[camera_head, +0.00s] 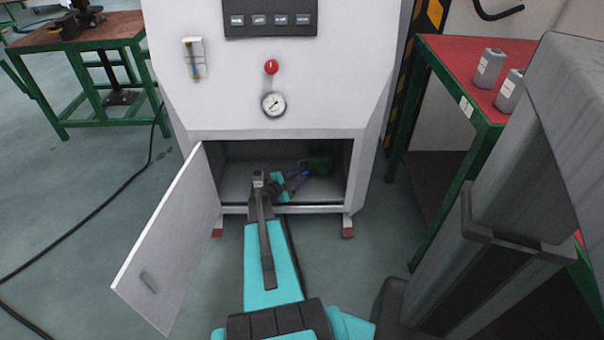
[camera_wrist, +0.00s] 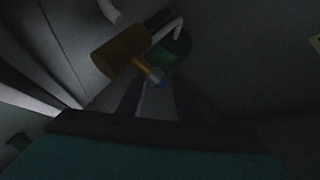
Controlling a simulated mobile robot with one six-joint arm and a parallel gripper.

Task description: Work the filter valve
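The filter valve appears in the wrist view as a small brass-coloured stem with a blue part (camera_wrist: 157,78), beside a brown cylinder (camera_wrist: 120,50) and a green cylinder (camera_wrist: 170,52). In the head view a small blue part (camera_head: 304,173) and a green part (camera_head: 320,164) show inside the open lower compartment. My gripper (camera_head: 291,184) reaches into that compartment, close to the blue part. In the wrist view my gripper (camera_wrist: 158,92) points at the blue part, which lies by its tips. The picture is too dim to tell contact or finger opening.
The compartment door (camera_head: 170,240) hangs open at the left. The white cabinet (camera_head: 330,100) carries a red knob (camera_head: 271,67) and a gauge (camera_head: 273,104) above the opening. A red-topped table (camera_head: 450,70) stands right. The compartment walls are close around my gripper.

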